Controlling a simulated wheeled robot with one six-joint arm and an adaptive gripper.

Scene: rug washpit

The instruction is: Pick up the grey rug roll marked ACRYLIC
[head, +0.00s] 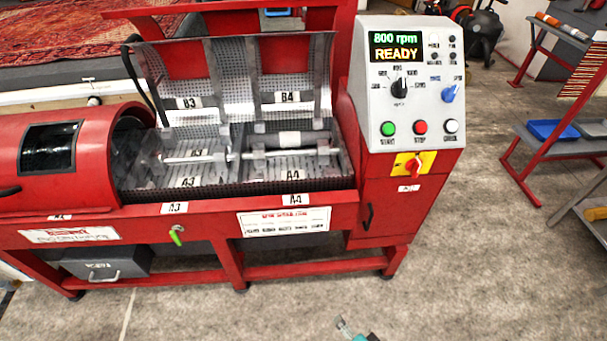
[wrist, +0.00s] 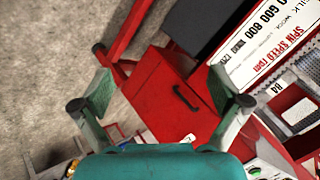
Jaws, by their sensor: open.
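No roll with a readable ACRYLIC mark shows in either view. In the head view a small orange roll (head: 547,18) and a greyish one beside it (head: 576,33) lie on the rack's top shelf at the upper right; I cannot read any label on them.
The red spin machine (head: 200,208) fills the left and middle, its mesh lid raised. Its control panel (head: 409,85) reads 800 rpm READY. The red rack (head: 520,165) at the right holds a blue tray (head: 549,130). Concrete floor between them is clear.

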